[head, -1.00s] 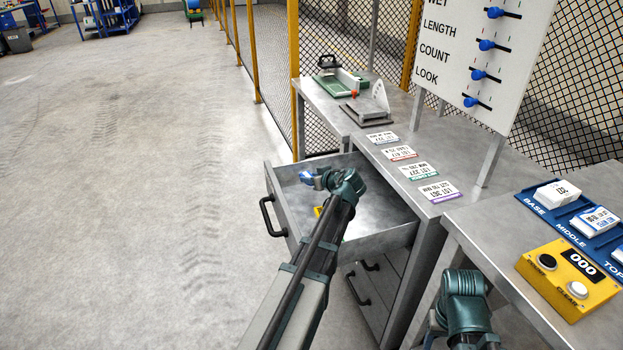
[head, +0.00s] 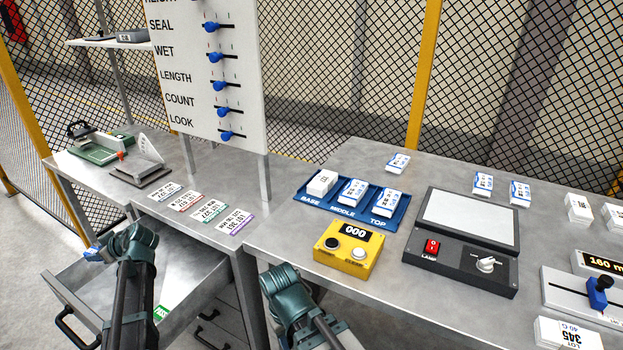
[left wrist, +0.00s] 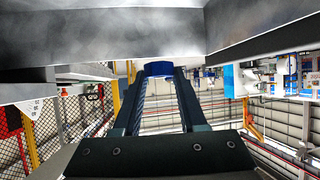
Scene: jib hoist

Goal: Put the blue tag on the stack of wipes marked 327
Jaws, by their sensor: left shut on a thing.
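The blue tag (head: 91,254) is in my left gripper (head: 97,253), which is shut on it above the open drawer. The tag also shows as a blue piece between the fingertips in the left wrist view (left wrist: 158,68). A small white stack (head: 322,183) lies at the BASE place of the blue tray; its print is too small to read surely. Two blue-and-white packs lie at MIDDLE (head: 352,192) and TOP (head: 387,203). My right arm is at the bottom middle; its fingers are out of sight.
The open drawer (head: 62,290) holds a green tag (head: 160,313). Lot cards (head: 208,212) lie on the bench. A yellow counter (head: 348,250) reading 000 and a lamp box (head: 460,250) stand by the blue tray (head: 306,203). A stack marked 345 (head: 567,334) is at lower right.

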